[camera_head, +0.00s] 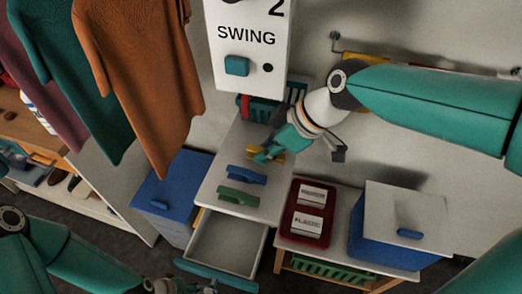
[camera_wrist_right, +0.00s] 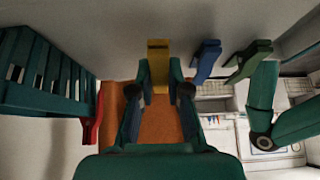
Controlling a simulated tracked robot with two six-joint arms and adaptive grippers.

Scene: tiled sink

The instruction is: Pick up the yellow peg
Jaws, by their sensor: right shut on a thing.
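The yellow peg (camera_head: 278,154) is at the white cabinet top in the head view, partly hidden by my right gripper (camera_head: 268,154). In the right wrist view the yellow peg (camera_wrist_right: 158,62) stands between the two fingertips of my right gripper (camera_wrist_right: 159,88), which is shut on it. I cannot tell whether the peg still touches the top. My left gripper (camera_head: 182,286) is low at the bottom edge of the head view, only partly seen, and its jaw state is unclear.
A blue peg (camera_head: 243,175) and a green peg (camera_head: 239,197) lie nearby on the cabinet top. A red peg (camera_head: 245,107) is by the green basket (camera_head: 266,110). An open drawer (camera_head: 226,244) juts out below. A red tray (camera_head: 306,211) and blue bins flank it. Clothes hang at left.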

